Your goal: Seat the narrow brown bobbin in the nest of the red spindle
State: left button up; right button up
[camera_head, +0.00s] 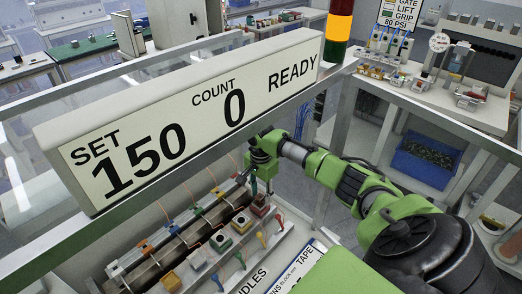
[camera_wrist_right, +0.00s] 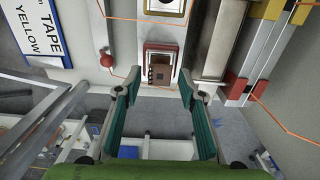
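In the right wrist view a red-edged block (camera_wrist_right: 149,47), likely the red spindle, stands on a pale surface ahead of my gripper. A small brown square piece (camera_wrist_right: 160,73) shows within its frame; I cannot tell whether this is the narrow bobbin or part of the nest. My right gripper (camera_wrist_right: 157,95) is open, its two teal fingers spread apart with nothing between them. In the head view my right gripper (camera_head: 256,178) is above the far right end of the row of coloured blocks, near a dark red block (camera_head: 260,205). My left gripper is out of view.
Thin orange wires cross above. A yellow bar and red-tipped posts (camera_wrist_right: 237,86) stand right in the wrist view. A blue bin (camera_head: 425,158) is farther right.

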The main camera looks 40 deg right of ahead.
aim_at(261, 196)
notch_tip(261, 196, up, 12)
jog(key=b, duration=0.2)
jog(key=shift+r, duration=0.2)
dwell(0.7)
